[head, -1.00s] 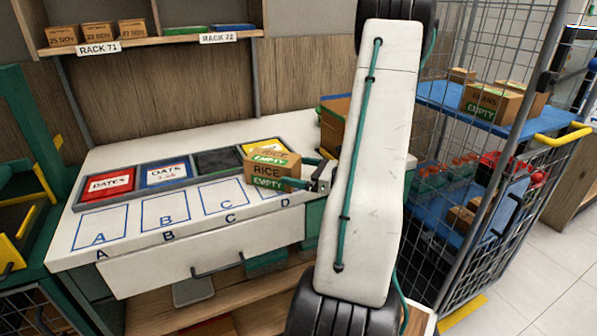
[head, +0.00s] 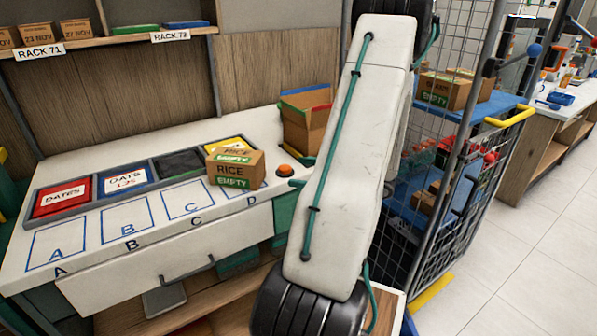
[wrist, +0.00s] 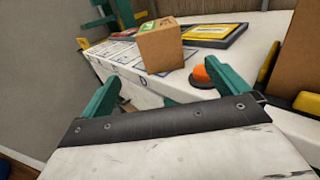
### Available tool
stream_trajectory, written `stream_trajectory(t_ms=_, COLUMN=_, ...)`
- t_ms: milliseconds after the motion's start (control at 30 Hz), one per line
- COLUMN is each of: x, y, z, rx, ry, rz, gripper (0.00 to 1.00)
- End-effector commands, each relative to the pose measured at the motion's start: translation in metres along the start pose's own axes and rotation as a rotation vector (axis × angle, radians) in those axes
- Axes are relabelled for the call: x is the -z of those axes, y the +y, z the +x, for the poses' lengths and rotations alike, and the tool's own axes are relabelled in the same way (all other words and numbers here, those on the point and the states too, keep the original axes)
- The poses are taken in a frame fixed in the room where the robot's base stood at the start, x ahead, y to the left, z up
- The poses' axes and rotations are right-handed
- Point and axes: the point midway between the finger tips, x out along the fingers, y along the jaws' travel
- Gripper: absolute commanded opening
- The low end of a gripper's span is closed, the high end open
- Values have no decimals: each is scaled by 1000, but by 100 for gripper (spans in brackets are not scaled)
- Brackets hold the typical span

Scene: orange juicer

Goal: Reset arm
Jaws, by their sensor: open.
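My gripper (wrist: 139,98) is open and empty in the wrist view, its two green fingers spread wide apart. In the head view my pale arm link hides most of it, with a green fingertip showing beside the link. A brown RICE EMPTY box (head: 236,170) stands on the white counter over square D, in front of the tray's yellow compartment. The box also shows in the wrist view (wrist: 161,50), beyond the fingers and apart from them. An orange button (head: 285,170) sits on the counter right of the box; it also shows in the wrist view (wrist: 202,74).
A tray (head: 150,198) holds red DATES, blue OATS, dark and yellow compartments. Squares A, B and C are bare. An open carton (head: 305,120) stands at the counter's back right. A wire cage trolley (head: 462,190) with boxes is close on the right.

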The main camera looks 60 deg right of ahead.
Motion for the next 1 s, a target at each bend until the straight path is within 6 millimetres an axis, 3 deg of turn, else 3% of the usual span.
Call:
stream_trajectory(t_ms=467, x=0, y=0, z=0, rx=1, ry=2, rz=-7, gripper=99)
stream_trajectory(t_ms=567, x=9, y=8, z=0, rx=-34, ry=40, rz=-28, gripper=99)
stream_trajectory(t_ms=700, x=19, y=44, z=1, rx=-176, ry=136, rz=-78, gripper=99)
stream_trajectory(t_ms=1000, x=-10, y=144, z=47, rx=-734, ry=367, rz=-400, gripper=99)
